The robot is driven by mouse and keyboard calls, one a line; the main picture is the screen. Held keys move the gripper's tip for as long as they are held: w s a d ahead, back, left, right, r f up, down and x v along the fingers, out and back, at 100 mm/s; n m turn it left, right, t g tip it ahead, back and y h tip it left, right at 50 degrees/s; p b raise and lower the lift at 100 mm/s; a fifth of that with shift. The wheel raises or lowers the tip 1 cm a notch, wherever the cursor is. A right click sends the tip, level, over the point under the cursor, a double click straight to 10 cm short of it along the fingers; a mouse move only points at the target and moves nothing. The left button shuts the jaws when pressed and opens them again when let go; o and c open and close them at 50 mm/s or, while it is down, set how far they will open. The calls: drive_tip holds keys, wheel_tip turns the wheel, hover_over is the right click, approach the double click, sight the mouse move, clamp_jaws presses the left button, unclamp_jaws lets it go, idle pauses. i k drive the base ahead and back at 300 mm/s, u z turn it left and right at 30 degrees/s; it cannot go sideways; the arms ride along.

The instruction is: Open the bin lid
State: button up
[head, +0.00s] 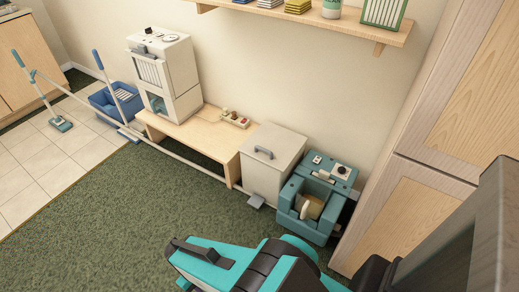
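The bin (265,182) is a pale off-white box on the floor, between the low wooden bench and a teal machine. Its flat lid (285,146) is down and has a dark grey handle (263,152) near its left side. A small grey pedal (256,201) shows low at its front. My teal and black arm crosses the bottom of the head view, in front of the bin and apart from it in the picture. I cannot make out any gripper fingertips in this view.
The teal machine (318,225) stands close to the bin's right, beside a tall wooden cabinet (385,220). The bench (190,127) carries a white appliance (178,75) and a small tray (234,119). A shelf (340,27) hangs above. Green carpet (130,210) is clear at left.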

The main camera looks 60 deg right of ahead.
sight(272, 145)
drive_tip(key=z, duration=0.1)
drive_tip(key=i, duration=0.95)
drive_tip(key=u, duration=0.1)
